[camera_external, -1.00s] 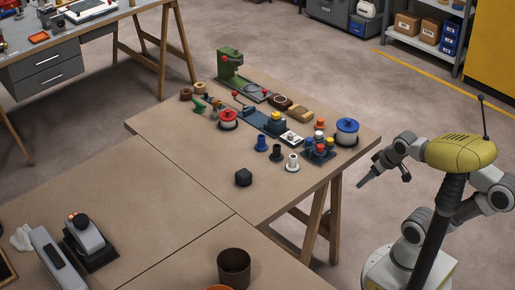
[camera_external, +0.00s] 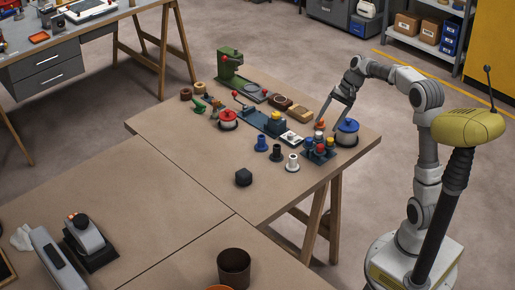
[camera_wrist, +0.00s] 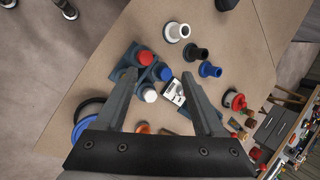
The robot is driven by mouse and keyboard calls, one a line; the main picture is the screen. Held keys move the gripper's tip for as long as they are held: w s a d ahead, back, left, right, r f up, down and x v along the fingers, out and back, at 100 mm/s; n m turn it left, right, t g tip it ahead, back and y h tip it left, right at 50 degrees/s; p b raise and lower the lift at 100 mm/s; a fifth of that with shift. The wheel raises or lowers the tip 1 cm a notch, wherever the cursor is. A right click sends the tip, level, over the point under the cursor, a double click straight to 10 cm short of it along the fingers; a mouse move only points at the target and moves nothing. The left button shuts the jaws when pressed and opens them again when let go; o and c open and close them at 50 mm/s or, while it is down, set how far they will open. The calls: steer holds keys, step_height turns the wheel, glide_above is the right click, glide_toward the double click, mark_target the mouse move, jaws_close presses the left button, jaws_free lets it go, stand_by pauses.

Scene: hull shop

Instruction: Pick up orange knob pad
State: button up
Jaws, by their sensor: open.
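The orange knob pad (camera_external: 320,125) is a small orange-topped piece on the table, just left of the blue-topped spool. In the wrist view an orange piece (camera_wrist: 142,127) shows low between the finger bases, partly hidden by my gripper's dark palm; I take it to be the same pad. My gripper (camera_external: 341,110) is open and empty, pointing down above the table near the spool and the pad. In the wrist view my gripper (camera_wrist: 158,76) has its two fingers spread, with a group of coloured knobs showing between and beyond them.
The blue-topped spool (camera_external: 347,131) stands close on the right. A dark holder with coloured knobs (camera_external: 318,153) is in front. Brown blocks (camera_external: 299,113), a white-faced box (camera_external: 291,138) and flanged bushings (camera_external: 292,162) crowd the left. The table's front is clear around a black block (camera_external: 243,177).

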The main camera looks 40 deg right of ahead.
mark_target(313, 129)
steer(key=w+d+f+m+t+y+p, duration=0.1)
steer(key=d+m, duration=0.3)
steer(key=d, duration=0.4)
steer(key=w+d+f+m+t+y+p, duration=0.1)
steer(key=w+d+f+m+y+p, duration=0.2)
steer(key=d, duration=0.5)
steer(key=w+d+f+m+t+y+p, duration=0.2)
steer(key=w+d+f+m, duration=0.1)
steer(key=d, duration=0.5)
steer(key=shift+f+m, duration=0.25)
steer(key=shift+m, duration=0.65)
steer(key=shift+f, duration=0.15)
steer(key=shift+t, duration=0.3)
steer(key=b+x, duration=0.4)
steer(key=x, duration=1.3)
steer(key=shift+a, duration=0.2)
steer(key=shift+r, duration=0.2)
jaws_close()
